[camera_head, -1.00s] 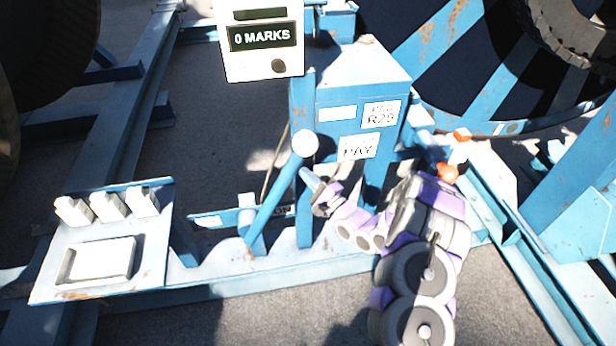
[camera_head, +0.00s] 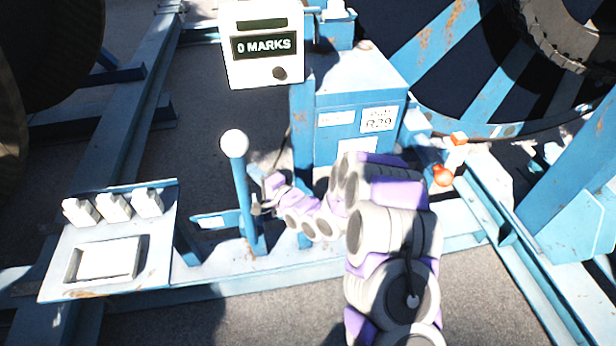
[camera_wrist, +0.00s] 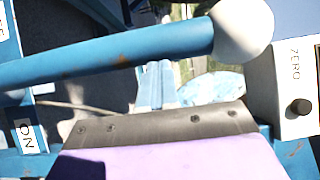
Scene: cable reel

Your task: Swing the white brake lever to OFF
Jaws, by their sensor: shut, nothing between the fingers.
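The brake lever (camera_head: 243,195) is a blue bar with a white ball knob (camera_head: 234,143). In the head view it stands nearly upright, leaning slightly left. In the wrist view the lever (camera_wrist: 120,56) crosses the upper part, its knob (camera_wrist: 243,30) at the upper right. My gripper (camera_head: 260,203) is shut and empty at the right side of the bar, below the knob. It looks close against the bar, but contact is not clear. An ON label (camera_wrist: 26,136) shows at the left of the wrist view. No OFF label is readable.
A white counter box (camera_head: 263,45) reading 0 MARKS stands behind. A blue cabinet (camera_head: 362,90) is behind my arm. A panel with several white switches (camera_head: 113,207) lies left of the lever. An orange-and-white part (camera_head: 455,152) is at the right. Open floor lies in front.

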